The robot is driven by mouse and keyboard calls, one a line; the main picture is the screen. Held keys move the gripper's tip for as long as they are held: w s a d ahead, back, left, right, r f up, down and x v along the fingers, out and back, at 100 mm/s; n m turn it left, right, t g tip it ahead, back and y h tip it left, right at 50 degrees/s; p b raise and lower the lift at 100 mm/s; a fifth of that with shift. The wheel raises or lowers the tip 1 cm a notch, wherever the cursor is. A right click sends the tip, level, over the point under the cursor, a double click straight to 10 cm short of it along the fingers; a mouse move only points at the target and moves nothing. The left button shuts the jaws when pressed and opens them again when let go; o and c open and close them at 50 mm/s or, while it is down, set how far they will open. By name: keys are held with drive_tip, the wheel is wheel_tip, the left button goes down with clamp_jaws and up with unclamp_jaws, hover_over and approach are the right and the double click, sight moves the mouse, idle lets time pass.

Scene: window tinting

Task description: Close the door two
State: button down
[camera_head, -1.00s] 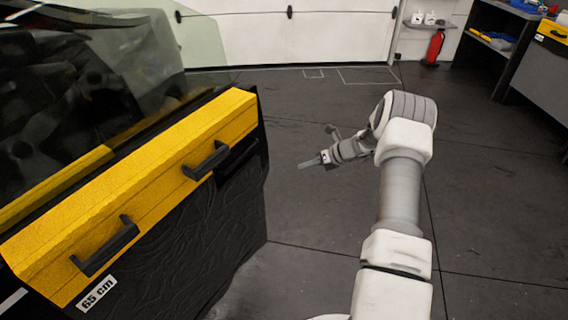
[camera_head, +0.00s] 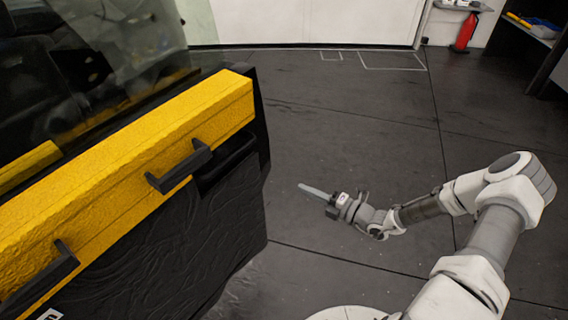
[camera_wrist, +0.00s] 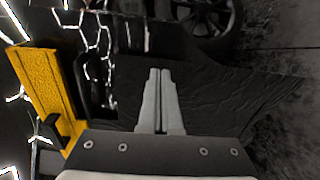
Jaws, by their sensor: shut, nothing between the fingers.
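A door panel fills the left of the head view, with a black textured lower part (camera_head: 165,235) and a yellow top band (camera_head: 120,155) carrying two black handles, one near the right end (camera_head: 180,168) and one lower left (camera_head: 42,280). My gripper (camera_head: 303,187) is shut and empty, right of the door's edge and apart from it, pointing left. In the wrist view my gripper's fingertips (camera_wrist: 160,72) lie together in front of the black panel (camera_wrist: 205,95). The yellow band (camera_wrist: 45,85) stands at the left there. No door number is visible.
The dark floor (camera_head: 350,120) is clear around my arm. A white garage door (camera_head: 300,20) closes the back. A red fire extinguisher (camera_head: 466,32) and shelving (camera_head: 535,35) stand at the back right. A wheel (camera_wrist: 205,15) shows at the wrist view's top.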

drive_tip(key=b, duration=0.4)
approach(261, 165)
drive_tip(key=shift+m, duration=0.3)
drive_tip(key=x, duration=0.6)
drive_tip(key=shift+w+a+f, duration=0.15)
drive_tip(key=shift+w+a, duration=0.1)
drive_tip(key=shift+w, duration=0.1)
